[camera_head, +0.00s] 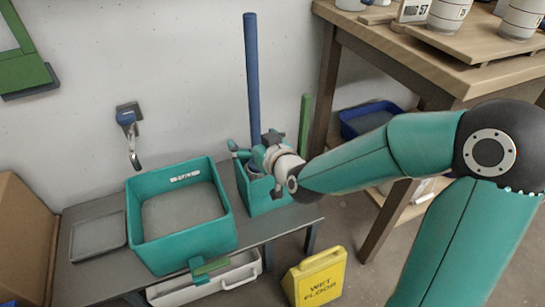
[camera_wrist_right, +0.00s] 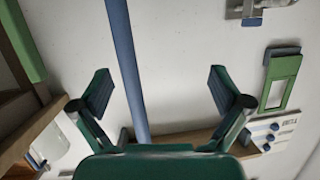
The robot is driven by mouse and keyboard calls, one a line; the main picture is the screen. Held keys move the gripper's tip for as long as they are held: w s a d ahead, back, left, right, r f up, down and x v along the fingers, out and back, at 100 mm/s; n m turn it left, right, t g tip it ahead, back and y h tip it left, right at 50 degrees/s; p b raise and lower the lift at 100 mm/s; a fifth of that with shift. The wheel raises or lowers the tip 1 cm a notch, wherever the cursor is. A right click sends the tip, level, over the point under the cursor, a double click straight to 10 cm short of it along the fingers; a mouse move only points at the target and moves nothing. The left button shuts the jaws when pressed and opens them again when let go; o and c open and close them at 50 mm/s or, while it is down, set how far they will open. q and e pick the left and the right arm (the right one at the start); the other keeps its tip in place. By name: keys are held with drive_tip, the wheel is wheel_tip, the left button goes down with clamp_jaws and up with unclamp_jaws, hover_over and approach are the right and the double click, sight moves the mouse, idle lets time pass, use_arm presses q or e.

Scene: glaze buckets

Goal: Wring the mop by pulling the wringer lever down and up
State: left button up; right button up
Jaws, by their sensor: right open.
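The mop's long blue handle (camera_head: 252,70) stands nearly upright, its lower end down in the teal wringer bucket (camera_head: 262,199) on the grey bench. The mop head is hidden. A green bar (camera_head: 304,122), which looks like the wringer lever, stands up to the right of the handle; its lower end is hidden behind my right arm. My right gripper (camera_head: 254,145) is open above the bucket, at the lower handle. In the right wrist view the blue handle (camera_wrist_right: 127,65) passes between the spread fingers (camera_wrist_right: 160,82); contact cannot be told. My left gripper is out of view.
A teal basin (camera_head: 142,225) stands left of the bucket, with a wall tap (camera_head: 127,122) above it. A yellow wet-floor sign (camera_head: 318,278) stands on the floor at front. A wooden table (camera_head: 400,45) bearing white pots is at right, behind my arm.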

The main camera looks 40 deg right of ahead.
sight(256, 99)
drive_tip(key=s+d+r+t+h+b, duration=0.2)
drive_tip(key=d+r+t+h+b, duration=0.1)
drive_tip(key=d+r+b, duration=0.15)
drive_tip(key=shift+m, duration=0.3)
drive_tip(key=x, duration=0.2)
drive_tip(key=p+x, duration=0.1)
drive_tip(key=x, duration=0.2)
drive_tip(key=p+x, duration=0.1)
drive_tip(key=x, duration=0.1)
drive_tip(key=shift+w+a+f, duration=0.2)
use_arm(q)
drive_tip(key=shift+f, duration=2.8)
use_arm(e)
drive_tip(key=shift+x, duration=2.2)
drive_tip(key=shift+a+f, duration=0.1)
drive_tip(key=shift+f, duration=0.05)
drive_tip(key=c, duration=1.9)
use_arm(q)
drive_tip(key=shift+b, duration=0.3)
use_arm(e)
drive_tip(key=shift+o, duration=0.2)
drive_tip(key=shift+r, duration=0.3)
